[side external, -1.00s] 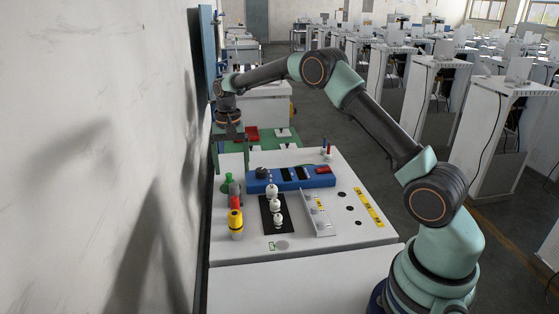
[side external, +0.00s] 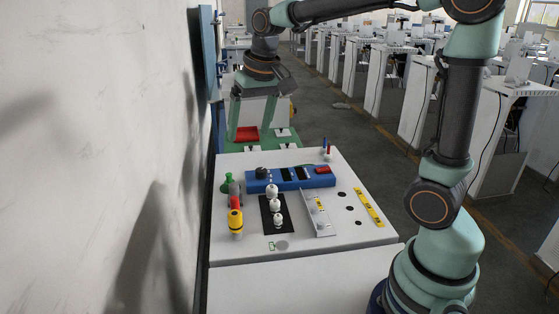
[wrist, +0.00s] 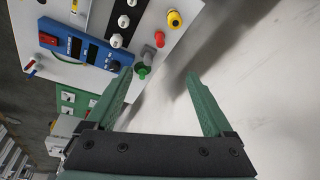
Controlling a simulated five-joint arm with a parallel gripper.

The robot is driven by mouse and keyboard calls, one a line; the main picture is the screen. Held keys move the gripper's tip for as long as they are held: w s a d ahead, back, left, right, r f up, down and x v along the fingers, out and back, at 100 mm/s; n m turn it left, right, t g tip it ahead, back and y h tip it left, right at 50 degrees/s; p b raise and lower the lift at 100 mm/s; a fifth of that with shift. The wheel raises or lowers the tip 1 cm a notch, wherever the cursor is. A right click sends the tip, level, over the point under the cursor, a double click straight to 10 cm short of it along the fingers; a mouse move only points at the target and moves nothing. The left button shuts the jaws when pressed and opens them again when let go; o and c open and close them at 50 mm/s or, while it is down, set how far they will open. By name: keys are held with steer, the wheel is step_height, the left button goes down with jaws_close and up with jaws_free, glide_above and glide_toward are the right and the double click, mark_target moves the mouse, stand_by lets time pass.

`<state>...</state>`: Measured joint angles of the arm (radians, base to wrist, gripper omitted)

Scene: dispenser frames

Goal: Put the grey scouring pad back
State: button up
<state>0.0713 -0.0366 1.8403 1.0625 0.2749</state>
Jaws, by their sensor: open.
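My gripper (side external: 251,130) has green fingers, spread apart and pointing down, with nothing between them. It hangs above the far part of the bench, near the wall. In the wrist view its fingertips (wrist: 160,75) are wide apart, with bare wall and the panel's edge beyond. I cannot pick out a grey scouring pad for certain in either view. A small flat pale grey thing (side external: 342,105) lies on the floor behind the bench; it is too small to identify.
A white panel (side external: 300,237) carries a blue instrument box (side external: 290,179), white knobs (side external: 272,191), a yellow-topped piece (side external: 236,224) and a metal bracket (side external: 318,213). Behind it lies a green board (side external: 285,143) with a red piece (side external: 246,134) and white cards. The wall (side external: 100,160) closes the left.

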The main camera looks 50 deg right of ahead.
steer(key=s+a+f+n+t, duration=0.1)
steer(key=s+n, duration=0.1)
steer(key=s, duration=0.4)
steer(key=s+a+f+n+t, duration=0.1)
steer(key=s+a+n, duration=0.1)
steer(key=s, duration=0.4)
steer(key=shift+s, duration=0.35)
